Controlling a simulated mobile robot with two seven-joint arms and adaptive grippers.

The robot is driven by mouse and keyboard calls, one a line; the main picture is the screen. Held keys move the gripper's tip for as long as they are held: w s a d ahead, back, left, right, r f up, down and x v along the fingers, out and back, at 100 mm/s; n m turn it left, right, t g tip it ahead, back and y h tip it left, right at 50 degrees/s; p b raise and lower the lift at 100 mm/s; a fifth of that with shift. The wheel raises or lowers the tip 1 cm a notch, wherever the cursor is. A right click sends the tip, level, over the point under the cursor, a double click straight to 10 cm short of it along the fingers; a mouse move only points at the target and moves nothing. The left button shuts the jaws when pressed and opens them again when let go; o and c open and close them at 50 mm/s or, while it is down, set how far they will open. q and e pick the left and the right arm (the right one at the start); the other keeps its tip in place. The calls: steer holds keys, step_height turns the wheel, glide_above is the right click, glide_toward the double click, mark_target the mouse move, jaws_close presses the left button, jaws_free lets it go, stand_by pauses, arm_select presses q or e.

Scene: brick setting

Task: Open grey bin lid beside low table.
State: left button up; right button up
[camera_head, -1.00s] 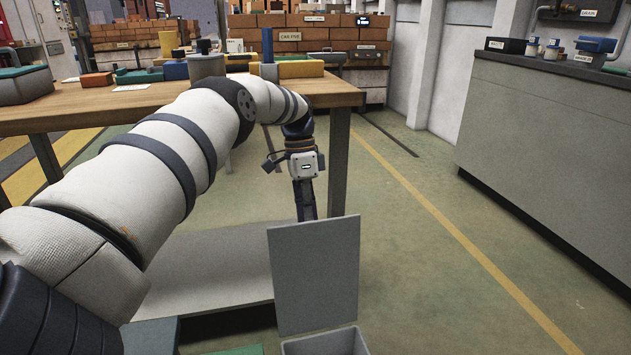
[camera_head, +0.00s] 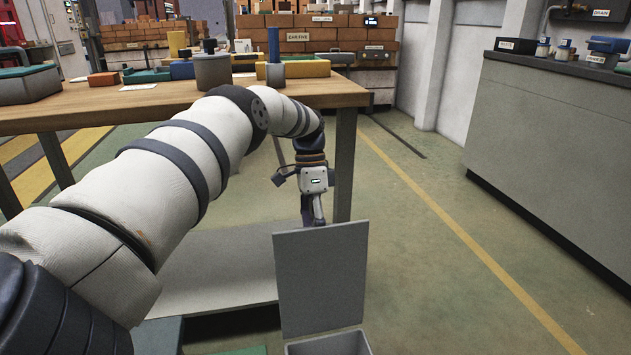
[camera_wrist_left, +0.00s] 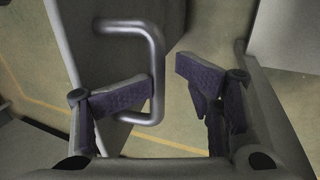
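The grey bin (camera_head: 328,344) stands at the bottom of the head view, only its top showing. Its flat grey lid (camera_head: 321,283) stands upright at the bin's far side. My left gripper (camera_head: 315,219) points down just behind the lid's top edge. In the left wrist view a U-shaped metal handle (camera_wrist_left: 157,62) shows between the spread fingers of my left gripper (camera_wrist_left: 166,78). The handle lies close to or against the left finger; a gap separates it from the right finger. I cannot tell if it touches. My right gripper is out of view.
The wooden table (camera_head: 130,106) carries blocks, cylinders and a grey box (camera_head: 26,84). A table leg (camera_head: 345,165) stands right behind my left gripper. A low grey slab (camera_head: 215,285) lies left of the lid. A grey counter (camera_head: 550,150) stands at right, with open floor between.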

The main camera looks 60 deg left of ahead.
arm_select(q)
steer(key=shift+a+f, duration=0.1)
steer(key=shift+f, duration=0.1)
steer(key=shift+r, duration=0.2)
step_height(320, 180, up, 10)
steer(key=shift+r, duration=0.1)
stand_by(0.4)
